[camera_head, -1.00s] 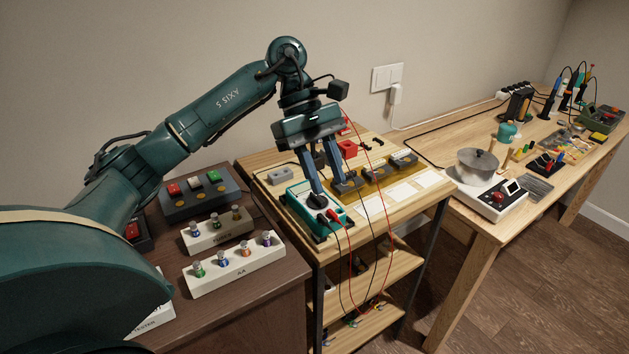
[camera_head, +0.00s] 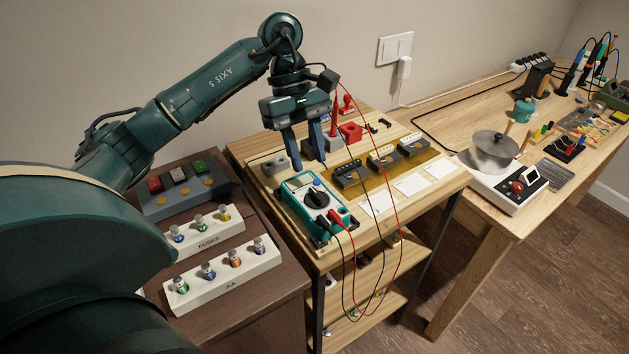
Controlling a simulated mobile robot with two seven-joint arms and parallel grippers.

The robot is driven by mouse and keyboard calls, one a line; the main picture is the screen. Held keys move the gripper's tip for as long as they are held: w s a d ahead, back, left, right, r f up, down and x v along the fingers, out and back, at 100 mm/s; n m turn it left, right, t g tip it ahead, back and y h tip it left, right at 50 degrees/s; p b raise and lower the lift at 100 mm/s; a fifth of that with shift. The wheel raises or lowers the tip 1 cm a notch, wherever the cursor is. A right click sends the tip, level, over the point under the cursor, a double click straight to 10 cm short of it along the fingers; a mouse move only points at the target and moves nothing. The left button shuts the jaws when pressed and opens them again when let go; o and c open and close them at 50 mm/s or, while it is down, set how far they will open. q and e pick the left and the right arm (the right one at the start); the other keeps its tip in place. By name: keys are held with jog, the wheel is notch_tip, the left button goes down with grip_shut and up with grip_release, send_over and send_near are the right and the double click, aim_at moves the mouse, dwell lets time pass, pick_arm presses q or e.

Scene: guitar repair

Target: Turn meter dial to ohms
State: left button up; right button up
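The teal multimeter (camera_head: 307,203) lies on the wooden cart top with its screen, dark round dial (camera_head: 316,198) and plugged red and black leads in plain view. I cannot read the dial's setting. My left gripper (camera_head: 305,168) hangs pointing down above and behind the meter, near its far edge. Its two blue-grey fingers are apart, with nothing seen between them, and they appear clear of the dial. My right gripper is not in view.
Dark pedal-like modules on a yellow mat (camera_head: 378,167) lie right of the meter. A red holder (camera_head: 351,131) stands behind. Red and black leads loop over the cart's front. At left are racks labelled FUSES (camera_head: 207,235) and AA (camera_head: 226,274). A pot (camera_head: 494,152) stands on the right bench.

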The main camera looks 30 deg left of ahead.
aim_at(317, 194)
pick_arm(q)
jog(key=x, duration=0.6)
jog(key=shift+d+f, duration=0.1)
grip_shut()
